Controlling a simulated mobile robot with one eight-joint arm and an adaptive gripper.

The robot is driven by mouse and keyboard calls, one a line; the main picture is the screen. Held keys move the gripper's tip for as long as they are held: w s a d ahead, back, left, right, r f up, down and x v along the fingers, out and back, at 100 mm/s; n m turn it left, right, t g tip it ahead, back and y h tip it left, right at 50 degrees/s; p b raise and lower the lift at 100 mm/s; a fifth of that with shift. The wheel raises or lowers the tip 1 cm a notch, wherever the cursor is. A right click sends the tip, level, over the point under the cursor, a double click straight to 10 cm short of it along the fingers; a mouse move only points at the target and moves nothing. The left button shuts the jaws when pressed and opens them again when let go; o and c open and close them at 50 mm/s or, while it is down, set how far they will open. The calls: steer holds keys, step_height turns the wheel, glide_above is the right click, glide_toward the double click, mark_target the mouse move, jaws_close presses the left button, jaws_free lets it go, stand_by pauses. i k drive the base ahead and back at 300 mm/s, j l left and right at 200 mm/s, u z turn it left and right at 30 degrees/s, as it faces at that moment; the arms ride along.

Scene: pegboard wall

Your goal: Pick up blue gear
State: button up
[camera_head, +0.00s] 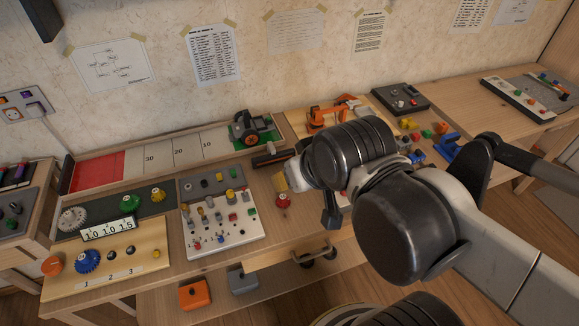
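The blue gear (87,261) is at the lower left, on a light wooden board (150,262) marked 1, 2, 3. It sits between an orange knob and the first of several small dark pegs. My gripper (293,178) is at the middle of the view, well to the right of the blue gear and apart from it. My wrist and arm hide much of the gripper, so its fingers and opening are unclear. A pale yellow piece shows at its tip, and I cannot tell whether it is held.
Behind the blue gear are a grey gear (72,218), a green gear (123,203), a yellow gear (158,195) and a number display (108,228). A white peg panel (222,222) stands between them and my gripper. A drawer handle (318,257) juts out below.

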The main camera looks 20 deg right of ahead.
mark_target(86, 262)
steer(key=u, duration=1.55)
